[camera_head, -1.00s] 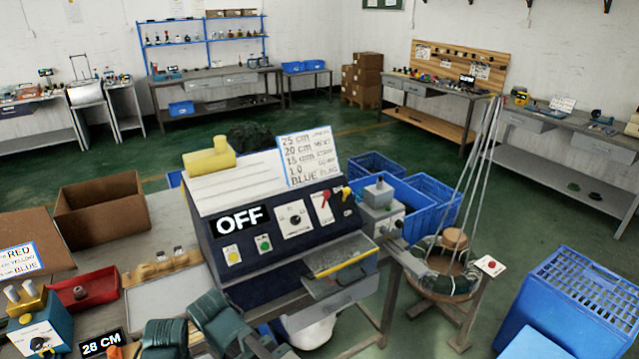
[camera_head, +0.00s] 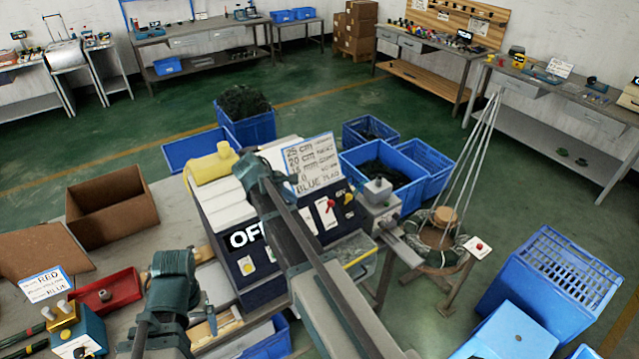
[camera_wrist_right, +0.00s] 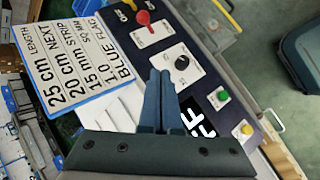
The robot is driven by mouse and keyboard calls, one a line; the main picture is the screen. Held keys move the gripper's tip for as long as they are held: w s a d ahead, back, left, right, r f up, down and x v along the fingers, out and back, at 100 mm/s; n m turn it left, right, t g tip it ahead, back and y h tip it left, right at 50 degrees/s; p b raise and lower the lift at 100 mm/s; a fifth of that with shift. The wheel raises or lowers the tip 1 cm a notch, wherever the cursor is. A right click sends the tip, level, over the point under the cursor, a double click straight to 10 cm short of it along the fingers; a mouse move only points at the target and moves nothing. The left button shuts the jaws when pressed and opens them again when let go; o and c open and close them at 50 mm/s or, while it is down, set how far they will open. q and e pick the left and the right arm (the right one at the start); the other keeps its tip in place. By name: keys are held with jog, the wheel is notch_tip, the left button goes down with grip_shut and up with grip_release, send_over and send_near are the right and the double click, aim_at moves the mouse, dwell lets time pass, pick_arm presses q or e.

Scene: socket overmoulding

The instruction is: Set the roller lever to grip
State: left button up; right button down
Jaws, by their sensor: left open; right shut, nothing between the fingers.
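The dark machine (camera_head: 222,215) shows OFF on its display. On its panel are a red lever (camera_head: 331,205) and a yellow lever (camera_head: 349,199), each on a white plate; I cannot tell from the labels which is the roller lever. In the right wrist view the red lever (camera_wrist_right: 145,20) stands near the top, with the yellow lever (camera_wrist_right: 130,4) beyond it. My right gripper (camera_head: 258,170) is shut and empty above the machine; in its wrist view its fingertips (camera_wrist_right: 159,76) show left of the black knob (camera_wrist_right: 182,64), apart from both levers. My left gripper (camera_head: 173,265) is open, left of the machine.
A lettered card (camera_head: 312,163) stands behind the panel, close to my right gripper. A yellow roll (camera_head: 212,165) lies on the machine top. A grey unit with a box (camera_head: 378,200) is at its right. A red tray (camera_head: 108,292) sits at the left.

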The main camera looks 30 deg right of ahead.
pick_arm(q)
jog(key=shift+w+d+r+p, duration=0.1)
jog(key=shift+w+r+p, duration=0.25)
jog(key=shift+r, duration=0.45)
pick_arm(e)
jog(key=shift+w+d+r, duration=0.85)
jog(key=shift+d+r, duration=0.15)
jog(key=shift+d, duration=0.1)
jog(key=b, duration=0.9)
send_near(329, 207)
jog(key=w+d+f, duration=0.2)
jog(key=w+f, duration=0.1)
jog(key=f, duration=0.2)
pick_arm(q)
notch_tip(329, 207, down, 10)
jog(key=shift+r, duration=0.2)
pick_arm(e)
jog(key=shift+d, duration=0.4)
pick_arm(q)
jog(key=shift+b, duration=0.3)
pick_arm(e)
jog(key=shift+s, duration=0.1)
pick_arm(q)
jog(key=shift+f, duration=0.2)
pick_arm(e)
jog(key=shift+s+t, duration=0.3)
jog(key=shift+s, duration=0.05)
